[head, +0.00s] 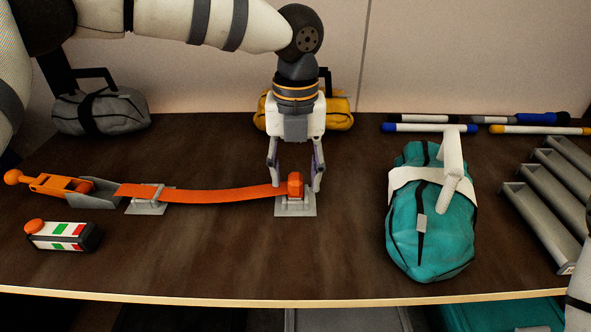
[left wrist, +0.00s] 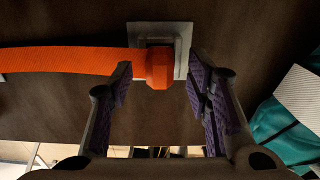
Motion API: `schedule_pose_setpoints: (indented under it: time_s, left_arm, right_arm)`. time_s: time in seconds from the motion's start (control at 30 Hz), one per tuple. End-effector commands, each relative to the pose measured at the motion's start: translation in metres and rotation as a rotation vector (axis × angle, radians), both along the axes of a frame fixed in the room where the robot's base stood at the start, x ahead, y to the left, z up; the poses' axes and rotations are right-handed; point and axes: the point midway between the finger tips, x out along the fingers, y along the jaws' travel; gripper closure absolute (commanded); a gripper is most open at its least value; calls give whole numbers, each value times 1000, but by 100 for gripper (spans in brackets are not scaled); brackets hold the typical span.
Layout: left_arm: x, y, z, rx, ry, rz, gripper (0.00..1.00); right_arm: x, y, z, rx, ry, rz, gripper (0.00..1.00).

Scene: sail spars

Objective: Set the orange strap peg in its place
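The orange strap peg (head: 295,185) is at the grey bracket plate (head: 309,211), at the right end of the flat orange strap (head: 225,195). My left gripper (head: 296,187) points down over it, open, one finger on each side. In the left wrist view the peg (left wrist: 159,68) lies between the purple-padded fingers (left wrist: 160,85), with a gap on both sides. Its blocky head overlaps the bracket (left wrist: 183,42); I cannot tell how deep it sits. The strap runs left through a second bracket (head: 148,207) to an orange-handled buckle (head: 60,185). My right gripper is not in view.
A teal bag (head: 425,255) with a white strap and white handle lies right of the bracket. Grey trays (head: 545,210) are at the far right. Coloured rods (head: 430,128) and grey and yellow bags (head: 125,108) (head: 340,112) are behind. A labelled box (head: 62,236) is front left.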

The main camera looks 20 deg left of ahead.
Motion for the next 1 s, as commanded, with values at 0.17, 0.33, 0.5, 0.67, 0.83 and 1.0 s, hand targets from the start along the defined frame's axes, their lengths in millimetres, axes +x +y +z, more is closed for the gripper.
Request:
schedule_pose_setpoints:
  time_s: [0.17, 0.33, 0.5, 0.67, 0.83, 1.0]
  left_arm:
    - [0, 0, 1, 0, 0, 0, 55]
    - [1, -1, 28, -2, -6, 0, 55]
    - [1, -1, 76, -1, -4, 1, 55]
    - [0, 0, 108, 0, -2, 1, 55]
    - [0, 0, 120, 1, 0, -1, 55]
    - [0, 0, 120, 1, 0, -1, 55]
  right_arm:
    - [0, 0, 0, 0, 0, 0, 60]
    - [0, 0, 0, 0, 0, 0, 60]
    - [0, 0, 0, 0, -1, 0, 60]
    - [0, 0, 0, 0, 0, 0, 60]
    - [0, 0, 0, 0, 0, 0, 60]
    - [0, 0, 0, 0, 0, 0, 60]
